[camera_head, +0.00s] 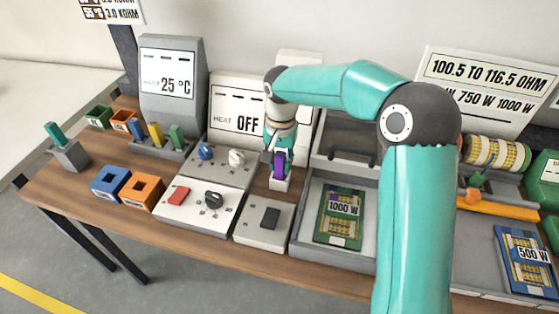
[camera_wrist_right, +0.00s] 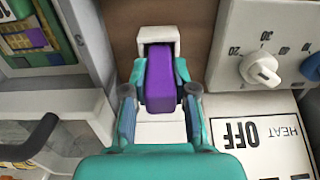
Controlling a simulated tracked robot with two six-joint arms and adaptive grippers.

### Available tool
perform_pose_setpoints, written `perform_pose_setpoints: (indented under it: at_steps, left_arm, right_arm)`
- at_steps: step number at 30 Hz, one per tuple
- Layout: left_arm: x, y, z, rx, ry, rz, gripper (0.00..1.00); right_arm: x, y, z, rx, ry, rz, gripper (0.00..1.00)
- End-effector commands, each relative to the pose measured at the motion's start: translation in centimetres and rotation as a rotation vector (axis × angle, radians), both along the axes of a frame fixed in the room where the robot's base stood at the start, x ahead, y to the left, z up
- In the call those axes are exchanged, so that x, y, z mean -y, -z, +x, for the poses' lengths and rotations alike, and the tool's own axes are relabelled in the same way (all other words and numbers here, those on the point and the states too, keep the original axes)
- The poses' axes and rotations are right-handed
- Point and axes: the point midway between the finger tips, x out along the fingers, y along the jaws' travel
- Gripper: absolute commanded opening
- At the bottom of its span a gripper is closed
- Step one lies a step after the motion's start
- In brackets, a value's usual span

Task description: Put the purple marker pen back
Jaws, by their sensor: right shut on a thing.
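The purple marker pen (camera_head: 279,164) is upright at a small white holder (camera_head: 279,183) on the wooden table, between the control panel and the grey tray. In the right wrist view the purple marker pen (camera_wrist_right: 160,78) lies between my fingers, with its far end at the opening of the white holder (camera_wrist_right: 158,38). My right gripper (camera_head: 279,158) is shut on the pen from above. It also shows in the right wrist view (camera_wrist_right: 160,95). How deep the pen sits in the holder cannot be told. My left gripper is not in view.
A control panel (camera_head: 176,208) with knobs and a red switch stands left of the holder. A grey tray (camera_head: 300,235) with a green 1000 W board (camera_head: 340,215) is on the right. Blue (camera_head: 110,184) and orange (camera_head: 143,190) boxes stand further left.

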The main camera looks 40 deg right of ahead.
Motion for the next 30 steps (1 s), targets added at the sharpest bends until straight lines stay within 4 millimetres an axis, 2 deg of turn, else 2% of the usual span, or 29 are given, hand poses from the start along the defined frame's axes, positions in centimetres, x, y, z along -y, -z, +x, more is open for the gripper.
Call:
perform_pose_setpoints:
  at_steps: [6, 7, 12, 23, 26, 30]
  left_arm:
    - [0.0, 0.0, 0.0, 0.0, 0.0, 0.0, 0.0]
    - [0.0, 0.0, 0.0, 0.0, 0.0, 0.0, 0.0]
    - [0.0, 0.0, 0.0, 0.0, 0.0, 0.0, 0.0]
    - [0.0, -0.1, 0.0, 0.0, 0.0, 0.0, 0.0]
    - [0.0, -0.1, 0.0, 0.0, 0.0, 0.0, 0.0]
    - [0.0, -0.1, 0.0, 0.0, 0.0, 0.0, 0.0]
  right_arm:
    - [0.0, 0.0, 0.0, 0.0, 0.0, 0.0, 0.01]
    - [0.0, 0.0, 0.0, 0.0, 0.0, 0.0, 0.28]
    - [0.0, 0.0, 0.0, 0.0, 0.0, 0.0, 0.56]
    - [0.0, -0.2, 0.0, 0.0, -0.001, 0.0, 0.56]
    - [0.0, -1.0, 0.1, 0.001, -0.001, 0.0, 0.56]
    - [-0.1, -3.1, 0.1, 0.004, -0.001, 0.001, 0.56]
